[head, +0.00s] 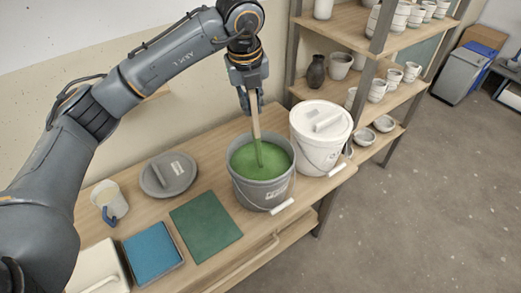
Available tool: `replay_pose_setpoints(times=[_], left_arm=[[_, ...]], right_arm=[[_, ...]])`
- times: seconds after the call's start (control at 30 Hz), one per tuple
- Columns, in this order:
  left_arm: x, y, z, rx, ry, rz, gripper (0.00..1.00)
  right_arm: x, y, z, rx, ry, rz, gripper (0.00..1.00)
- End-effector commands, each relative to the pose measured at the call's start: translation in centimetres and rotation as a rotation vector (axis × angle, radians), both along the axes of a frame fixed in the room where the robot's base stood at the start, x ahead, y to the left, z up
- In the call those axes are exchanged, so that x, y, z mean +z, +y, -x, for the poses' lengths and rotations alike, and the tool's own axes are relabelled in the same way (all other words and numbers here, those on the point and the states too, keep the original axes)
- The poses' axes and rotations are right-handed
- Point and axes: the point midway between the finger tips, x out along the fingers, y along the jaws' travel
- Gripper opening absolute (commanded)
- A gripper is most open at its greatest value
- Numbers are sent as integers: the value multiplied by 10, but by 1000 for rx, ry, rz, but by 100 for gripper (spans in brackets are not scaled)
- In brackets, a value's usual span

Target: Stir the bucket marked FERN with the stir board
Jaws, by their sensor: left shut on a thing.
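A grey bucket (262,190) of green glaze stands open on the wooden table, with a small label on its front that is too small to read. My left gripper (252,104) is above it, pointing down and shut on the stir board (256,125). The board is nearly upright. Its lower end is in the green glaze, and the part under the surface is hidden. My right gripper is not in view.
A white lidded bucket (322,135) stands close on the right. A grey lid (168,174), a mug (110,202), a green square (205,225) and a blue square (152,251) lie to the left. Shelves (375,85) with pots rise behind on the right.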

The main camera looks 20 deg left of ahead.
Motion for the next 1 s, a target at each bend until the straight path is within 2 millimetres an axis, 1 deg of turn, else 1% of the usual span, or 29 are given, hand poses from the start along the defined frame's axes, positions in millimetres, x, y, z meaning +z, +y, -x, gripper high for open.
replay_pose_setpoints(times=[0.03,0.3,0.4,0.53,1.0], left_arm=[[9,0,1,0,-1,0,0],[35,0,6,-1,-1,0,0],[42,0,8,-1,-1,-1,0],[45,0,9,-1,0,0,0],[44,0,9,-1,0,0,0]], right_arm=[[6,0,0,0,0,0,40],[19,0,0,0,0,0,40],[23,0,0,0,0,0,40],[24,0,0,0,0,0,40],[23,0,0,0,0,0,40]])
